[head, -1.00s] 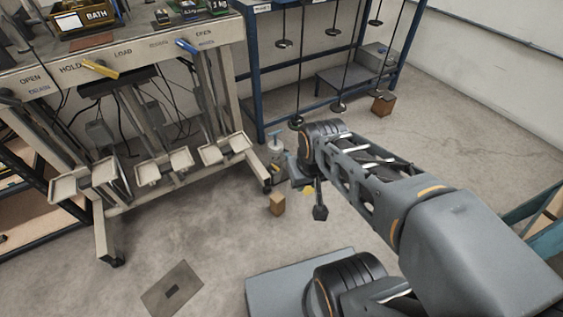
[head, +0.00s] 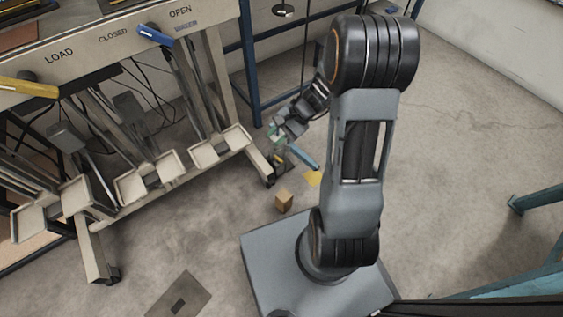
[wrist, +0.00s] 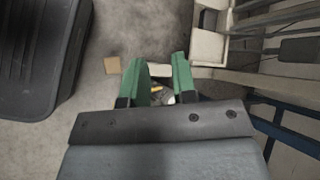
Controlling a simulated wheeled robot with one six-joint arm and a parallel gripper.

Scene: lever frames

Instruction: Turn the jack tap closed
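A blue lever (head: 156,35) sits on the bench's front panel between the words CLOSED and OPEN. It is the likely jack tap, but the small blue label under OPEN is too small to read. The lever lies slanted, its left end higher, and which end is the pivot is unclear. My gripper (head: 274,133) hangs low, right of the bench, well apart from the lever. In the wrist view my gripper (wrist: 160,80) has its two green fingers apart, with a gap between them and nothing clearly held. The lever is not seen in the wrist view.
A yellow lever (head: 28,88) sits further left by LOAD. Pale pans (head: 218,148) hang below the bench. A small brown block (head: 284,201) lies on the floor beside my base. A blue rack (head: 245,70) stands behind. Floor on the right is mostly clear.

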